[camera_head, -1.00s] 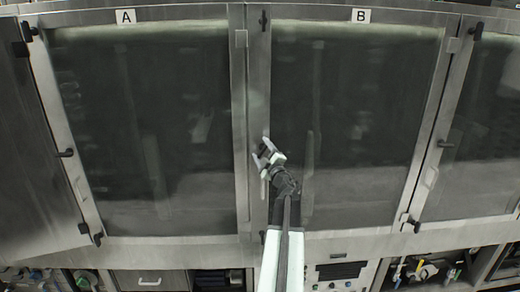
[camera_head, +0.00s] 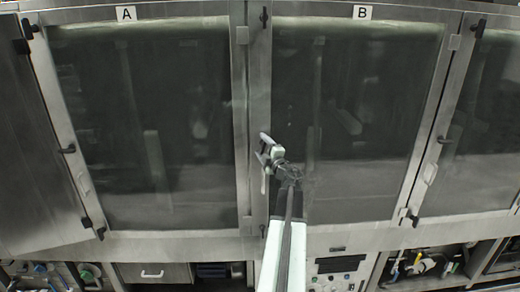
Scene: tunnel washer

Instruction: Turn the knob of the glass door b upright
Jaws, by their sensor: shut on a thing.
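Glass door B (camera_head: 370,130) is closed, with a dark pane in a steel frame and the label B (camera_head: 362,12) above it. My gripper (camera_head: 265,160) is at the left edge of this door, about halfway up the steel post. Its pale fingers are shut on the door's middle knob. The fingers cover the knob, so I cannot tell its exact angle. My arm comes up from the bottom middle and hides the lower left of the door.
Glass door A (camera_head: 140,120) stands closed to the left, with a dark knob (camera_head: 68,149) on its left edge. Small dark catches (camera_head: 264,17) sit on the post above. A control panel (camera_head: 340,264) and open bays lie below the doors.

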